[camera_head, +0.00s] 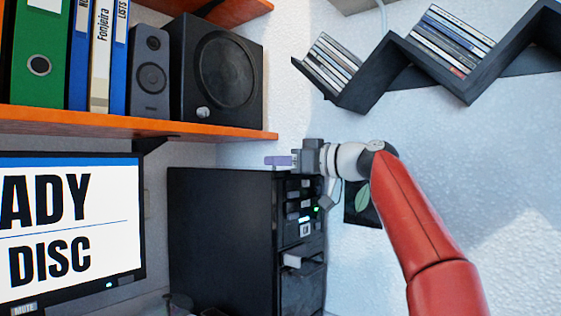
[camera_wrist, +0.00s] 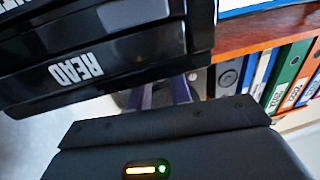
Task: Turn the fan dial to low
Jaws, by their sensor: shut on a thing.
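My gripper (camera_head: 279,160) has pale purple fingers pointing left, level with the top of the black tower (camera_head: 220,235) in the head view. Its fingers also show in the wrist view (camera_wrist: 161,93), partly behind a black edge. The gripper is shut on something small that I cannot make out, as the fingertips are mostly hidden. I cannot pick out the fan dial or its setting in either view. The tower's front, with lit slots and a green light (camera_head: 316,210), is at a steep angle beside my wrist.
An orange shelf (camera_head: 150,125) with a black speaker (camera_head: 216,75) and binders (camera_head: 103,50) hangs above left. A monitor (camera_head: 70,230) stands at lower left. A dark zigzag rack (camera_head: 395,60) of discs is on the wall. A black panel marked READ (camera_wrist: 110,55) is close in the wrist view.

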